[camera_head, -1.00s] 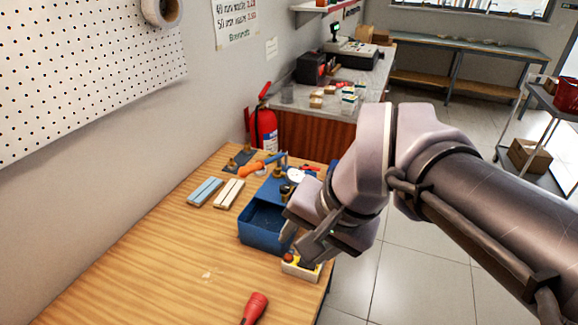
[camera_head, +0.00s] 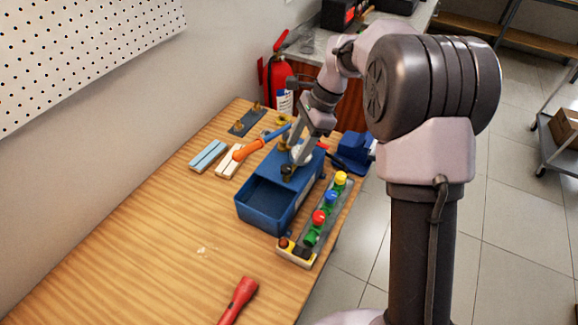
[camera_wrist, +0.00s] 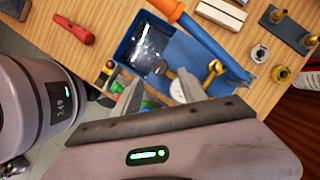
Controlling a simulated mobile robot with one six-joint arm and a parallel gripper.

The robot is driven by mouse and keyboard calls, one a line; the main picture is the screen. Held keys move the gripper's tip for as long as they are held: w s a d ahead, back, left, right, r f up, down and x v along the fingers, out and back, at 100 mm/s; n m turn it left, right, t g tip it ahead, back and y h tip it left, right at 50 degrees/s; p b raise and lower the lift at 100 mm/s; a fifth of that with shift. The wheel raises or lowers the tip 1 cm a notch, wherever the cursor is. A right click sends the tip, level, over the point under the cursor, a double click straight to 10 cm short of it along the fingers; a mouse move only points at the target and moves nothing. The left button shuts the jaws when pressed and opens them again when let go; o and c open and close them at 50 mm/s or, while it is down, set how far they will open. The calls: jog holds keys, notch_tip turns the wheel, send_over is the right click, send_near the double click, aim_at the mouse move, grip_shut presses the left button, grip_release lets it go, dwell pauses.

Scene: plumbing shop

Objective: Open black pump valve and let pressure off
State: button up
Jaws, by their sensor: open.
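The blue pump (camera_head: 262,212) stands on the wooden bench, with an open tank and an orange-handled lever (camera_head: 248,149). Its black valve knob (camera_head: 287,172) sits on the deck beside the tank, and also shows in the wrist view (camera_wrist: 159,67). A white gauge (camera_wrist: 178,92) and a brass fitting (camera_wrist: 215,68) are close by. My gripper (camera_wrist: 161,88) is open and empty above the pump deck. In the wrist view the knob shows between and just beyond the fingertips. The gauge is partly hidden by a finger.
A rack with yellow, blue, red and green valves (camera_head: 325,210) stands right of the pump. A blue vise (camera_head: 354,150) is behind it. A red torch (camera_head: 238,300) lies in front. Pale blocks (camera_head: 207,155) lie left. The front left bench is clear.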

aim_at(286, 168)
jog(key=b+x, duration=0.1)
jog(key=x, duration=0.5)
jog(key=shift+a+f, duration=0.15)
jog(key=shift+f, duration=0.05)
jog(key=shift+r, duration=0.1)
grip_shut()
